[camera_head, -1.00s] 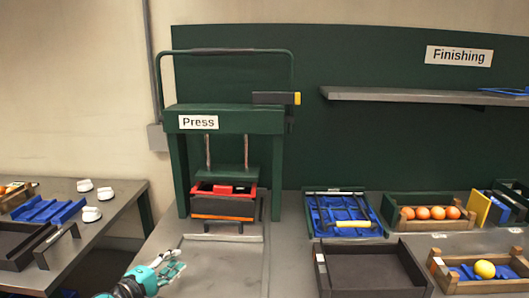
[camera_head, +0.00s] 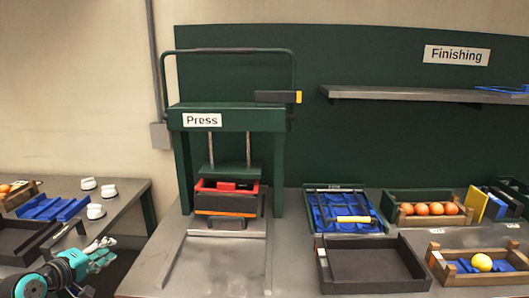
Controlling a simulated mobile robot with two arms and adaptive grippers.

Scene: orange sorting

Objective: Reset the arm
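My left arm comes in at the lower left. Its teal gripper (camera_head: 106,250) is above the gap between the left table and the press table, with its pale fingertips pointing right and away from me. The fingers look a little apart, and I see nothing between them. It touches no object that I can make out. My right gripper is not in view.
The green press (camera_head: 225,118) stands on the middle table, with a red and black box (camera_head: 225,205) under it. An empty dark tray (camera_head: 370,285), a blue-lined tray (camera_head: 320,215) and crates with oranges (camera_head: 421,209) and a yellow fruit (camera_head: 481,262) are right. The left table (camera_head: 125,192) holds white items (camera_head: 96,211).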

